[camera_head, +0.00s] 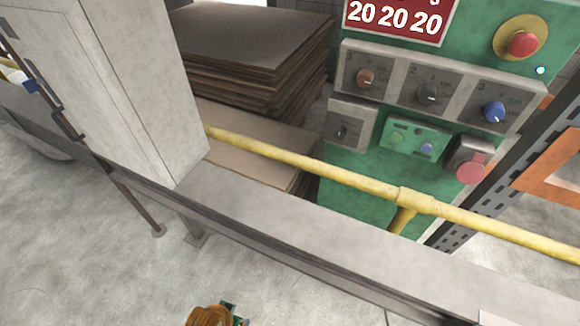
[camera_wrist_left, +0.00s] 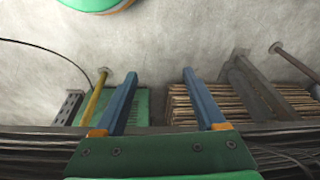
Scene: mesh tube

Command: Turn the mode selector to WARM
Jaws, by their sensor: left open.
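A green control panel (camera_head: 365,170) stands at the right in the head view. A smaller grey box with a dark knob (camera_head: 342,132) sits below the first. The labels are too small to read, so I cannot tell which is the mode selector or where WARM is. My left gripper (camera_wrist_left: 159,73) shows in the left wrist view, open with nothing between its blue fingers. My right gripper is not in view.
A yellow pipe rail (camera_head: 310,165) crosses in front of the panel, above a grey beam (camera_head: 300,240). A red stop button (camera_head: 523,43) and a red-pink knob (camera_head: 470,172) are on the panel. Stacked brown sheets (camera_head: 245,45) lie left of it, beside a grey cabinet (camera_head: 120,80).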

